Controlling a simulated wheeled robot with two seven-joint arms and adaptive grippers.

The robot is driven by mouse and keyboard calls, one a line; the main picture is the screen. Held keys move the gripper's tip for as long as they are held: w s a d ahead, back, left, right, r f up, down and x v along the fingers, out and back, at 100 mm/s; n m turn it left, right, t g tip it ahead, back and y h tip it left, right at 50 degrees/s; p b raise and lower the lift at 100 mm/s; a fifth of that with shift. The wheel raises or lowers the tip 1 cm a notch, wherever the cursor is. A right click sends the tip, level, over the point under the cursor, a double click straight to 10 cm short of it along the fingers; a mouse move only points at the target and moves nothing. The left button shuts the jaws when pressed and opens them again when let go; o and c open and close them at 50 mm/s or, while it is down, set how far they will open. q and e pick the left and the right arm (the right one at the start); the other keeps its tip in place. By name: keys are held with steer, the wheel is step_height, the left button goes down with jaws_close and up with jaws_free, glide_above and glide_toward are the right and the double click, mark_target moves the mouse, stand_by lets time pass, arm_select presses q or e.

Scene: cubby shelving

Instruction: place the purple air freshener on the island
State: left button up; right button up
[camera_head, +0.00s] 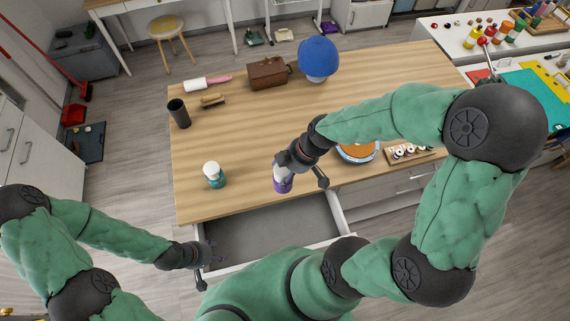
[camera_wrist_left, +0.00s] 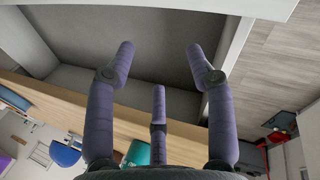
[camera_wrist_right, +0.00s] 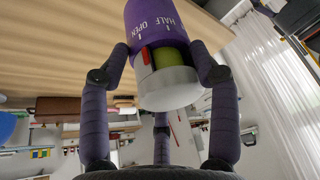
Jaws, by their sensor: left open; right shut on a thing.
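My left gripper (camera_head: 212,252) is open and empty by the left side of the open drawer (camera_head: 270,235). The left wrist view shows its spread fingers (camera_wrist_left: 158,62) over the drawer (camera_wrist_left: 100,22), which looks empty.
A white-topped teal bottle (camera_head: 213,176) stands left of the air freshener. A dark cup (camera_head: 179,113), a brush (camera_head: 213,100), a brown box (camera_head: 268,73) and a blue globe-like object (camera_head: 318,58) are further back. An orange round item (camera_head: 357,152) is to the right. Mid-island is clear.

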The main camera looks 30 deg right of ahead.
steer(key=shift+w+d+f, duration=1.35)
steer(key=shift+w+f, duration=0.5)
steer(key=shift+f, duration=0.3)
steer(key=shift+w+d+f, duration=1.35)
steer(key=shift+w+f, duration=0.45)
steer(key=shift+f, duration=0.3)
steer(key=shift+w+d+f, duration=1.35)
steer(key=shift+w+f, duration=0.5)
steer(key=shift+f, duration=0.3)
steer(key=shift+f, duration=0.15)
steer(key=o, duration=1.7)
steer(key=v, duration=1.2)
